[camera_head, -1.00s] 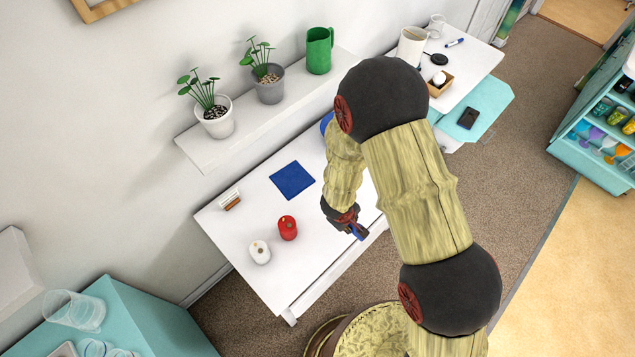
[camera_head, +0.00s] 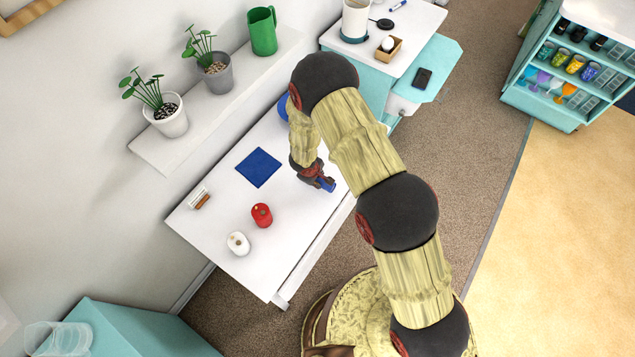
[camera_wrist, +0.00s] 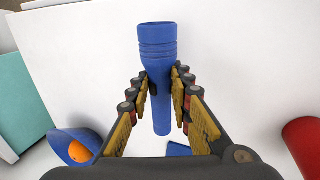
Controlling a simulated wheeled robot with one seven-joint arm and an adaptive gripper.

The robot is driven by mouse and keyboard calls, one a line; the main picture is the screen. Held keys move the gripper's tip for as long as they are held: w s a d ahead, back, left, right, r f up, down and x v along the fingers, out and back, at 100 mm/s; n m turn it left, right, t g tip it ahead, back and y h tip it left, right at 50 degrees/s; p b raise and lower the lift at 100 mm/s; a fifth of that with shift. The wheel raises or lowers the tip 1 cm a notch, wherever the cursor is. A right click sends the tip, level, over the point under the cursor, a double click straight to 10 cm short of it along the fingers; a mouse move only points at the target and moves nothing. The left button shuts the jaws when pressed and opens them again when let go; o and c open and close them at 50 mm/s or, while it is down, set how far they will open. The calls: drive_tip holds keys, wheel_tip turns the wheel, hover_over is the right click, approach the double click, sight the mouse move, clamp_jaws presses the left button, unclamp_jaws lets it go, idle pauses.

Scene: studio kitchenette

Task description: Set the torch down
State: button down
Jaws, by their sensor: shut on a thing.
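The torch (camera_wrist: 158,70) is blue, with a wide ribbed head and a narrower handle. In the wrist view it lies between the two fingers of my gripper (camera_wrist: 160,92), which are shut on its handle. In the head view my gripper (camera_head: 322,182) is over the right front part of the white table (camera_head: 215,205), with a bit of the blue torch showing at its fingers. I cannot tell whether the torch touches the tabletop.
On the table are a blue square mat (camera_head: 258,167), a red can-like thing (camera_head: 262,215), a white one (camera_head: 238,243) and a small holder (camera_head: 198,197). A blue bowl (camera_wrist: 72,142) with an orange thing inside is near my gripper. A shelf (camera_head: 215,105) with plants overhangs the back.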

drive_tip(key=shift+w+f, duration=0.2)
drive_tip(key=shift+f, duration=0.1)
drive_tip(key=shift+s+a+b+x, duration=0.15)
drive_tip(key=shift+b+x, duration=0.2)
drive_tip(key=shift+x, duration=0.4)
drive_tip(key=shift+s+a+b+x, duration=0.15)
drive_tip(key=shift+b+x, duration=0.15)
drive_tip(key=shift+x, duration=0.45)
drive_tip(key=shift+f, duration=0.25)
drive_tip(key=c, duration=1.6)
unclamp_jaws()
drive_tip(key=p+v, duration=0.4)
drive_tip(key=v, duration=0.8)
drive_tip(key=shift+r, duration=0.15)
